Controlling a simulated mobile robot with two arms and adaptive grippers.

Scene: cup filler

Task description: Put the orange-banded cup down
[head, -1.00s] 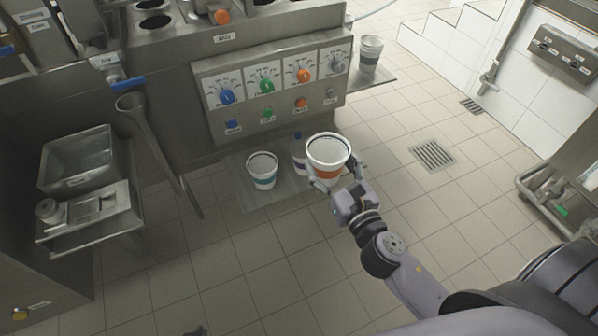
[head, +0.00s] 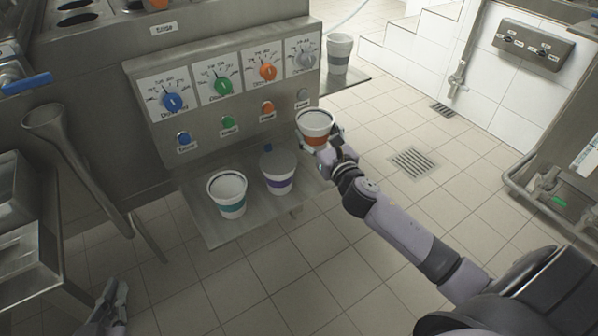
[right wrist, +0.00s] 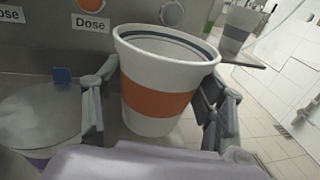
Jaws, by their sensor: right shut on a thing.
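The orange-banded cup (head: 314,126) is upright between the fingers of my right gripper (head: 322,146), at the right end of the machine's front. In the right wrist view the cup (right wrist: 158,85) fills the middle, with a finger on each side, and my right gripper (right wrist: 155,115) is shut on it. I cannot tell whether its base touches the shelf. My left gripper (head: 110,308) is at the lower left edge of the head view, far from the cup; its opening is unclear.
The metal shelf (head: 222,235) holds a teal-banded cup (head: 228,193) and a lidded purple-banded cup (head: 279,172), left of the held cup. A grey-banded cup (head: 339,52) stands on a ledge further back. Dials and coloured buttons line the panel (head: 205,130) above.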

